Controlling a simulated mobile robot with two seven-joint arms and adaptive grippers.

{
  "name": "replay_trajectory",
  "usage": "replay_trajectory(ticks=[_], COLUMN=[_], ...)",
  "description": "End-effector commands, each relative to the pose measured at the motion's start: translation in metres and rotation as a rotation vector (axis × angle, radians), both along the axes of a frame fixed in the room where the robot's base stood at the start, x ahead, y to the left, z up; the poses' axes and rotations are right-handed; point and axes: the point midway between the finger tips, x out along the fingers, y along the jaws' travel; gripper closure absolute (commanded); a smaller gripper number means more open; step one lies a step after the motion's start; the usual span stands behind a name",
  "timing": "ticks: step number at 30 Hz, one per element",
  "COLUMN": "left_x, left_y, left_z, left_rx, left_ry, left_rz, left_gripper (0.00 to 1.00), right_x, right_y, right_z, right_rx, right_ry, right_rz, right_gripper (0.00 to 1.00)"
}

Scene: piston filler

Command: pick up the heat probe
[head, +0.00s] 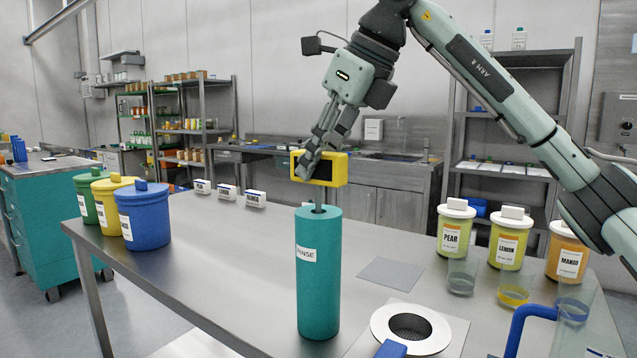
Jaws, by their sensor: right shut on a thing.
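The heat probe (335,169) is a yellow box with a dark face. A short grey stem under it reaches down to the top of a tall teal cylinder (318,275) labelled "RINSE". The lower end of the stem is hidden inside the cylinder. My right gripper (305,170) comes down from above and is shut on the left part of the yellow box. The cylinder stands upright on the steel table (240,255). My left gripper is not in view.
Green, yellow and blue lidded tubs (143,215) stand at the left. Pear, lemon and mango tubs (509,238) and clear cups (462,276) stand at the right. A white ring with a mesh centre (383,323) lies front right. Small labelled blocks (227,192) line the back edge.

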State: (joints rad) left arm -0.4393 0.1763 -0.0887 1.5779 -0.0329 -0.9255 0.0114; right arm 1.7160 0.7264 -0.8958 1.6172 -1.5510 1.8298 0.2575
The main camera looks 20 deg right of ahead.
Motion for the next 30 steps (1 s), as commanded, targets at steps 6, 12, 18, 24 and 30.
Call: replay_trajectory(ticks=[6,12,18,24,30], left_x=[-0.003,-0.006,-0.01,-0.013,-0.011], left_y=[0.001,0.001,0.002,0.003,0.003], left_z=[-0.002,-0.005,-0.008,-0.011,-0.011], left_rx=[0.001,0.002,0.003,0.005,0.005], left_ry=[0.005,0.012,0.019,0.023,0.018], left_rz=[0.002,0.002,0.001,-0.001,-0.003], left_gripper=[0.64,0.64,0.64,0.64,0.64], right_x=[0.0,0.0,-0.001,-0.001,-0.001], right_y=[0.001,0.001,0.001,0.001,0.001], right_z=[0.049,0.092,0.135,0.182,0.217], right_rx=[0.001,0.001,0.001,0.001,0.0], right_ry=[-0.004,-0.004,-0.003,-0.004,0.0], right_rz=[0.0,0.0,-0.001,-0.002,-0.001], right_gripper=[1.0,1.0,1.0,1.0,1.0])
